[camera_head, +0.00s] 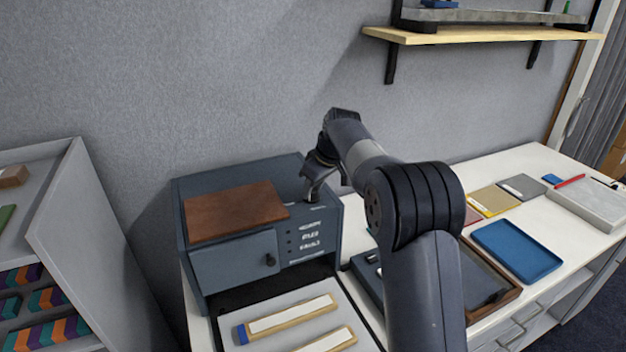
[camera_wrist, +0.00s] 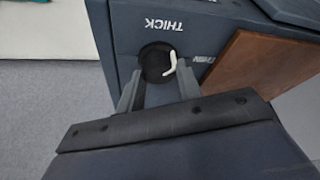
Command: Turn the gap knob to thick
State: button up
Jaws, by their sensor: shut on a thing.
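The gap knob (camera_wrist: 152,62) is a round black knob with a white pointer, on a dark blue-grey face. In the wrist view, the label THICK (camera_wrist: 165,24) is above it and the label THIN (camera_wrist: 204,59) is to its right, both upside down. The pointer's upper tip lies between the two labels; its exact setting is hard to tell. My gripper (camera_wrist: 160,80) is shut on the knob, one finger on each side. In the head view, my gripper (camera_head: 312,188) is at the right end of the blue-grey machine (camera_head: 232,269) and hides the knob.
A brown panel (camera_head: 235,210) lies on the machine's top. A tray with pale strips (camera_head: 290,315) sits in front. Blue trays (camera_head: 516,250) and flat samples are on the table to the right. A wall shelf (camera_head: 480,34) hangs above.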

jog(key=n, duration=0.2)
jog(key=n+g+y+p, duration=0.1)
jog(key=n, duration=0.1)
jog(key=shift+w+d+n+g+p, duration=0.1)
jog(key=shift+w+n+g+p, duration=0.05)
jog(key=shift+n+g+p, duration=0.15)
jog(key=shift+w+n+g, duration=0.1)
jog(key=shift+n+g, duration=0.6)
jog(key=shift+n, duration=1.2)
jog(key=o, duration=1)
jog(key=shift+c, duration=0.2)
jog(key=v, duration=1)
jog(key=shift+d+r, duration=0.25)
jog(key=shift+r, duration=0.1)
jog(key=shift+f, duration=0.15)
